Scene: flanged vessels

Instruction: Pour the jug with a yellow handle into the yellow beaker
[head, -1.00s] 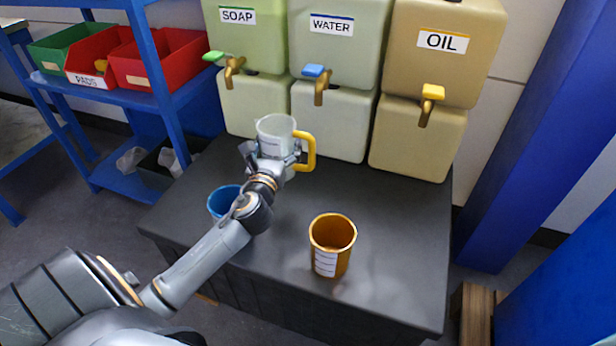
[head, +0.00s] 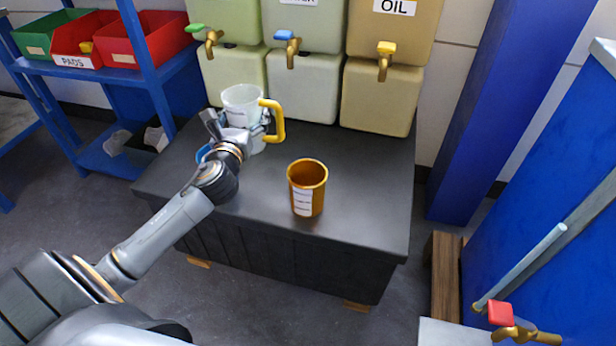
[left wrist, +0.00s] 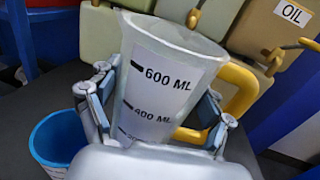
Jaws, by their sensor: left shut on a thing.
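The jug (head: 241,98) is clear and whitish with a yellow handle (head: 276,121) on its right side. My left gripper (head: 240,132) is shut on the jug's body and hides part of it in the head view. In the left wrist view the jug (left wrist: 165,75) stands between the two fingers, its measuring label facing the camera. Its contents cannot be made out. The yellow beaker (head: 307,187), orange-yellow with a white label, stands upright on the dark bench (head: 365,190), right of and nearer than the jug. My right gripper is not in view.
A blue beaker (left wrist: 55,140) stands left of the jug, mostly hidden behind my arm in the head view. Dispenser tanks with taps, one marked OIL (head: 393,25), line the back of the bench. A blue shelf with bins (head: 148,40) is at left. The bench right of the yellow beaker is clear.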

